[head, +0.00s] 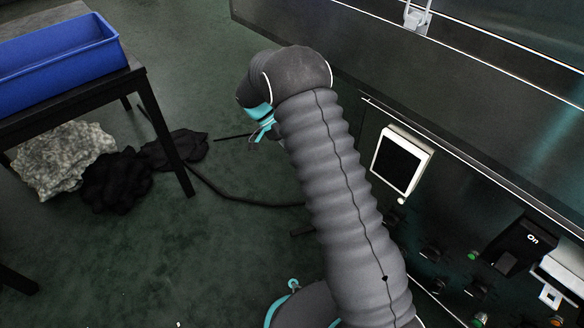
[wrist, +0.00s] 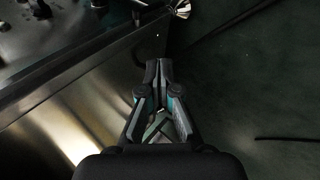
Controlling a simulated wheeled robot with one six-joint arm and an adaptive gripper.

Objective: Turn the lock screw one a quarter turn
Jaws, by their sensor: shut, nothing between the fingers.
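My gripper (wrist: 159,66) is in the middle of the wrist view, its dark fingers close together at the tips with nothing between them. In the head view only a small teal and grey part of it (head: 262,128) shows past my grey, ribbed arm. It is over the floor beside the machine's front. I cannot make out lock screw one for certain in either view; my arm covers part of the machine front. A small shiny metal piece (wrist: 181,9) shows at the top of the wrist view, beyond the fingertips and apart from them.
The dark metal machine (head: 480,130) fills the right, with a screen (head: 398,163), an "On" switch (head: 518,246) and several knobs. A blue bin (head: 60,60) stands on a black table (head: 145,85) at left. Grey (head: 62,160) and black (head: 115,180) heaps and a dark hose (head: 240,202) lie on the floor.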

